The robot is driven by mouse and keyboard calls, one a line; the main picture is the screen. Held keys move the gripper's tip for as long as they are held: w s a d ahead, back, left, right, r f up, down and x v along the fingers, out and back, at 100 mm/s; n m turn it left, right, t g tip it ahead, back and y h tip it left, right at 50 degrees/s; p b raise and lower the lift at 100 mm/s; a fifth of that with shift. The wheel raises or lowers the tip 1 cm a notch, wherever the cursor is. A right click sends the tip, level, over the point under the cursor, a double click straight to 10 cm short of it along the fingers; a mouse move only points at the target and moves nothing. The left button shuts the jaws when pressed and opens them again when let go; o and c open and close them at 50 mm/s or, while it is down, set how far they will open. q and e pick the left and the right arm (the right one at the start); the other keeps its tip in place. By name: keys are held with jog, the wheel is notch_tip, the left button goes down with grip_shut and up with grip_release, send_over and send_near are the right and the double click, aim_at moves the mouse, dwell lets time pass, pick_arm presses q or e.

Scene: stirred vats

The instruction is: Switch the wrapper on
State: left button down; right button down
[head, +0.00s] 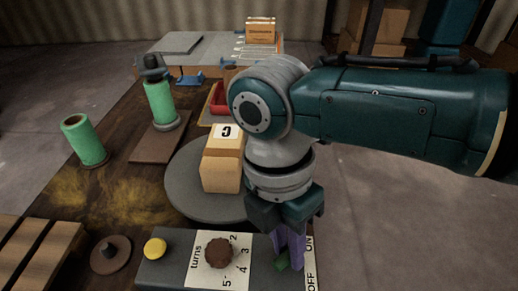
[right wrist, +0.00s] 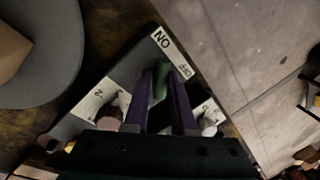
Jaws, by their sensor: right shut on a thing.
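The wrapper's grey control panel (head: 180,273) lies at the table's front edge. It carries a yellow button (head: 155,248), a brown dial (head: 219,252) marked "turns", and a green switch (head: 282,264) beside an ON/OFF label (head: 310,262). My right gripper (head: 290,258) points down at the switch, its purple fingers shut on it. In the right wrist view the green switch (right wrist: 160,78) shows between the fingers. Which way the switch is set cannot be told. Behind the panel is the round grey turntable (head: 188,205) with a cardboard box (head: 222,165) on it. My left gripper is out of view.
Two green cylinders (head: 84,140) (head: 161,103) stand at the left, one on a brown board (head: 150,148). Yellow powder lies on the table. A wooden slatted pallet (head: 35,250) and a brown knobbed disc (head: 110,255) are at front left. Open floor lies to the right.

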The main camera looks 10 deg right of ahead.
jog(key=c, duration=0.9)
grip_release()
jog(key=shift+o, duration=0.7)
jog(key=shift+r, duration=0.15)
notch_tip(320, 180, up, 10)
jog(key=w+a+p, duration=0.1)
jog(key=p, duration=0.1)
jog(key=shift+w+f, duration=0.25)
jog(key=shift+w, duration=0.1)
